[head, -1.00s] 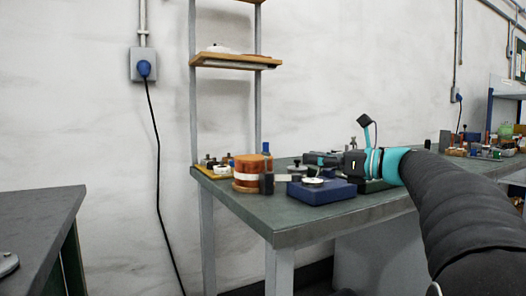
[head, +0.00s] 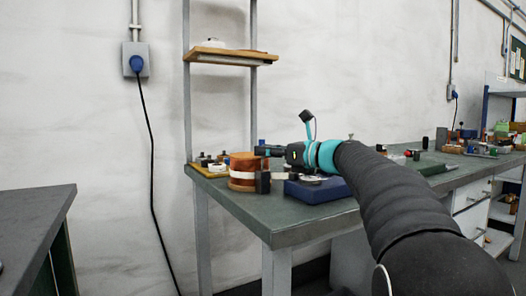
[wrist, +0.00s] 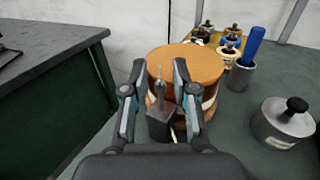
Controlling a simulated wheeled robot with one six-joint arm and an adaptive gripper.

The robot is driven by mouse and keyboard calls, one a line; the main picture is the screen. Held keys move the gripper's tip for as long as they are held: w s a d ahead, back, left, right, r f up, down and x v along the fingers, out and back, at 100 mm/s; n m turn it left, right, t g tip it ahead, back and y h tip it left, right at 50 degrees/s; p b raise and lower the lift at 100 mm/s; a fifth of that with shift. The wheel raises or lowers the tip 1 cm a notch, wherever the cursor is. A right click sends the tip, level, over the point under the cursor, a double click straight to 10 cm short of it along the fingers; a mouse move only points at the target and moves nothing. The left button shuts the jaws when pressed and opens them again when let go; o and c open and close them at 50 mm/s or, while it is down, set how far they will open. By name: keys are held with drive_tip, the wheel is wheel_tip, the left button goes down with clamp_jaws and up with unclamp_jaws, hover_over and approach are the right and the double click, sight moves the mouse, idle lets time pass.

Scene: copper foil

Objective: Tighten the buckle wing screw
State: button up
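A copper-coloured foil coil (head: 240,162) stands on the green bench top, with a white band (head: 241,175) around it. A dark grey buckle block (head: 263,183) sits against its near side and also shows in the wrist view (wrist: 159,126). In the wrist view a thin grey upright screw (wrist: 159,92) rises from the block; its wing shape is hard to make out. My gripper (wrist: 159,68) is open, one finger on each side of the screw, with visible gaps. In the head view my gripper (head: 266,151) reaches leftward over the buckle; its contact is too small to tell.
A blue box (head: 318,189) lies right of the coil. In the wrist view, a grey cup (wrist: 241,78) holds a blue-handled tool (wrist: 252,45), and a black-knobbed grey weight (wrist: 282,125) stands at right. Several small parts fill a wooden tray (wrist: 190,37) behind the coil. A shelf (head: 228,56) hangs above.

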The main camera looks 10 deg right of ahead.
drive_tip(key=shift+w+a, duration=0.45)
clamp_jaws()
